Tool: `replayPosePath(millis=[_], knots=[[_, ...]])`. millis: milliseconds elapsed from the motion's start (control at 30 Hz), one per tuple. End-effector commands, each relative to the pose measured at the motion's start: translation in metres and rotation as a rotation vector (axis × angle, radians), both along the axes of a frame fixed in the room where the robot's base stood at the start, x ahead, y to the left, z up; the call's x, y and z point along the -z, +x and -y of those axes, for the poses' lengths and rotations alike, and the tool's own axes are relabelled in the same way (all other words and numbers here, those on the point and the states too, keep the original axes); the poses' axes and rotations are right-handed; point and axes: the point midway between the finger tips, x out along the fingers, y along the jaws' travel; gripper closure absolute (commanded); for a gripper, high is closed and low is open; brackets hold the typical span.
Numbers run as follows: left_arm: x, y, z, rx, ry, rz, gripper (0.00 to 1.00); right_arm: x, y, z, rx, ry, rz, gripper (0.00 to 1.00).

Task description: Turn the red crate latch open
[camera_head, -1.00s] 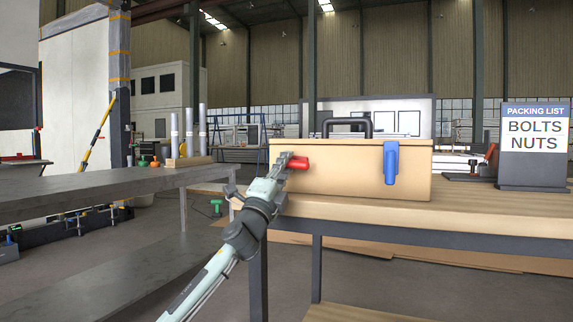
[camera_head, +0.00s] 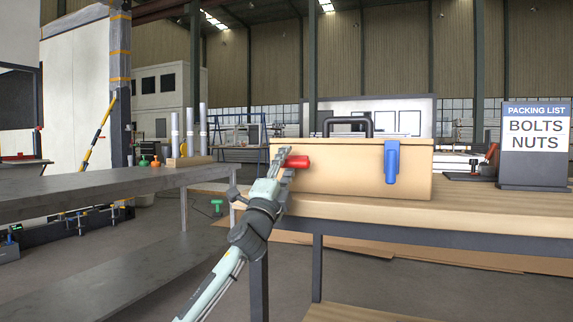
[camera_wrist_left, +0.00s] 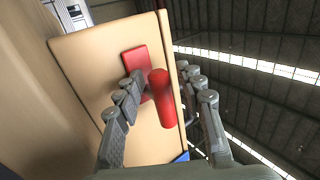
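The red crate latch (camera_head: 298,162) is on the front of the tan crate (camera_head: 335,180), near its left end. Its handle lies level, pointing right, in the head view. My left gripper (camera_head: 286,156) is at the latch's left end, partly covering it. In the left wrist view the red latch handle (camera_wrist_left: 163,98) stands between the two spread fingers of my left gripper (camera_wrist_left: 165,78). The left finger overlaps the latch's base plate; I cannot tell whether it touches. The gripper is open, not closed on the handle. My right gripper is out of view.
A blue latch (camera_head: 391,163) hangs upright on the crate's front, right of the red one. A black handle (camera_head: 347,121) tops the crate. The crate stands on a wooden bench (camera_head: 470,205), with a packing list sign (camera_head: 535,145) at right. A grey table (camera_head: 90,185) is at left.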

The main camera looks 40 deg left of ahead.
Motion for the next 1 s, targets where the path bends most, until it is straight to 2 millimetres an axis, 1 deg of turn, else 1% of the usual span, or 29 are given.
replayPosePath(millis=[233, 367, 467, 700, 800, 1000], knots=[[0.000, 0.000, 0.001, 0.001, 0.002, 0.000, 0.61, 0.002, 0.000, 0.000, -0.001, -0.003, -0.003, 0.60], [0.006, -0.006, 0.003, 0.002, 0.002, -0.002, 0.61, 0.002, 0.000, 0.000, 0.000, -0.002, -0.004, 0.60], [0.015, -0.018, 0.006, 0.002, 0.002, -0.002, 0.61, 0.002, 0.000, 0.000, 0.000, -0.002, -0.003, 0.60], [0.044, -0.060, 0.016, 0.002, -0.001, -0.004, 0.61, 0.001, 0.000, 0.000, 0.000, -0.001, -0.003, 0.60], [0.054, -0.075, 0.019, 0.001, 0.000, -0.003, 0.61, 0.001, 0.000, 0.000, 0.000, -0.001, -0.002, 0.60], [0.065, -0.093, 0.024, 0.001, 0.000, -0.001, 0.61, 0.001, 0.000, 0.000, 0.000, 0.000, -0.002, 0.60]])
